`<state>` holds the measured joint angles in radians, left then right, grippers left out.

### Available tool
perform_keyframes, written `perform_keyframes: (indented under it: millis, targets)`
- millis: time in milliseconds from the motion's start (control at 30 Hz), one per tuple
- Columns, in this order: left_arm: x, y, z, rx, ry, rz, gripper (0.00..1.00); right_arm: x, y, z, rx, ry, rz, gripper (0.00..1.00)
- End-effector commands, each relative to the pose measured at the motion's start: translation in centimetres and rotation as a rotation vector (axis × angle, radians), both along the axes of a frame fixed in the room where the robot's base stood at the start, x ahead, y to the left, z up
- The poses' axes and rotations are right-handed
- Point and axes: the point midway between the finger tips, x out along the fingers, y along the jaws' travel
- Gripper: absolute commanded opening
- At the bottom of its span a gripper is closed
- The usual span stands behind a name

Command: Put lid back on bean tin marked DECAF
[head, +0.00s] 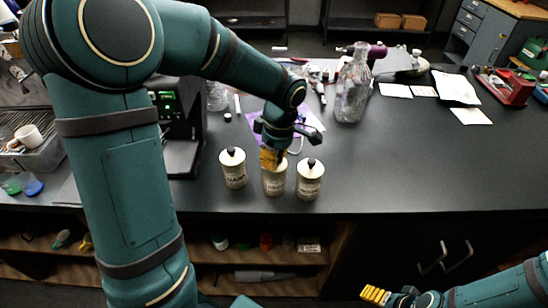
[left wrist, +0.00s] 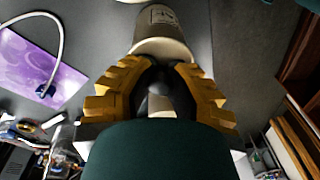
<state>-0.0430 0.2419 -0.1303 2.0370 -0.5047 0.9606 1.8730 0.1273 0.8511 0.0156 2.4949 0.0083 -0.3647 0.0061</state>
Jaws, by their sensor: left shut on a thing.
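Three cream tins stand in a row near the counter's front edge. The left tin (head: 233,170) and the right tin (head: 309,181) wear lids with dark knobs. The middle tin (head: 275,184) is under my left gripper (head: 271,158); its label is too small to read surely. In the left wrist view my left gripper (left wrist: 155,88) is shut around the dark knob of a pale lid (left wrist: 166,50). The lid is at the top of the middle tin (left wrist: 160,20); whether it is fully seated is hidden by the fingers. My right gripper (head: 375,294) is low at the right, empty, away from the tins.
A glass bottle (head: 353,88) stands behind the tins to the right. A purple sheet (left wrist: 38,62) with a pale cable lies behind them. A brewer (head: 178,125) and a cup (head: 27,137) are at the left. The counter right of the tins is clear.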

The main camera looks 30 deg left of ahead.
Motion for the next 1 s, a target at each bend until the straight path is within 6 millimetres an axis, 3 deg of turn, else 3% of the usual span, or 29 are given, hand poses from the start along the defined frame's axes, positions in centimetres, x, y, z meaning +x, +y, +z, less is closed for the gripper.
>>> perform_keyframes:
  millis: [233,300,333,367,567,600,667,1000]
  targets:
    - [0.0,0.01,0.03,0.0,0.0,0.0,0.0,0.01,0.0,0.02,0.0,0.0,0.0,0.79]
    - [0.0,0.01,0.03,0.0,0.0,0.0,0.31,0.01,0.0,0.02,0.0,0.0,0.0,0.79]
    - [0.0,0.01,0.03,0.0,0.0,0.0,0.42,0.01,0.0,0.02,0.0,0.0,0.0,0.79]
    - [0.0,0.01,0.03,0.0,0.0,0.0,0.47,0.0,0.0,0.02,0.0,0.0,0.0,0.79]
    - [0.0,0.01,0.02,0.0,0.0,0.0,0.47,0.0,0.0,0.02,0.0,0.0,0.0,0.79]
    - [0.0,0.01,0.01,0.0,0.0,0.0,0.64,0.0,0.0,0.02,0.0,0.0,0.0,0.79]
    - [-0.01,0.01,0.01,0.0,0.0,0.0,0.81,0.0,0.0,0.02,0.0,0.0,0.0,0.79]
    - [0.0,0.0,0.09,0.0,0.0,0.0,0.81,0.0,0.0,0.08,0.0,0.0,0.0,0.79]
